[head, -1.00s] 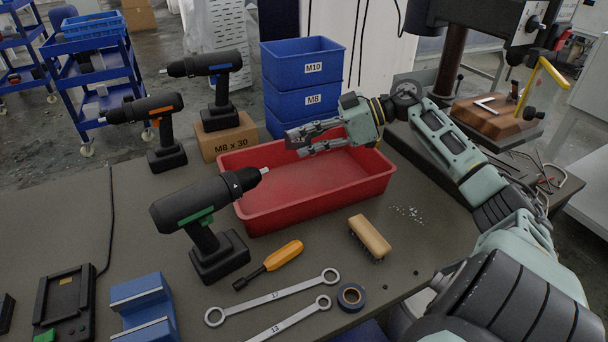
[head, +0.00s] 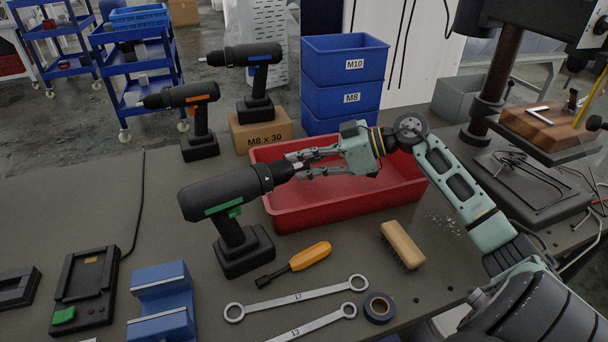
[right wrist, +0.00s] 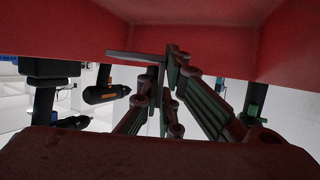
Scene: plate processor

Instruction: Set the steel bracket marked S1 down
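The steel bracket marked S1 shows in the right wrist view (right wrist: 136,57) as a flat grey plate with a thin upright part between my right fingertips. Its marking cannot be read. My right gripper (head: 303,163) is shut on it at the left part of the red tray (head: 345,207); it also shows in the right wrist view (right wrist: 165,85). In the head view the bracket is largely hidden around the fingertips, near the green-marked drill's chuck. Whether it touches the tray cannot be told. My left gripper is not in view.
The green-marked drill (head: 225,195) stands close in front of the fingertips. Blue bins (head: 345,90) and the M8 x 30 box (head: 260,135) stand behind the tray. A brush (head: 402,243), screwdriver (head: 295,264), wrenches (head: 297,297) and tape roll (head: 379,307) lie in front.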

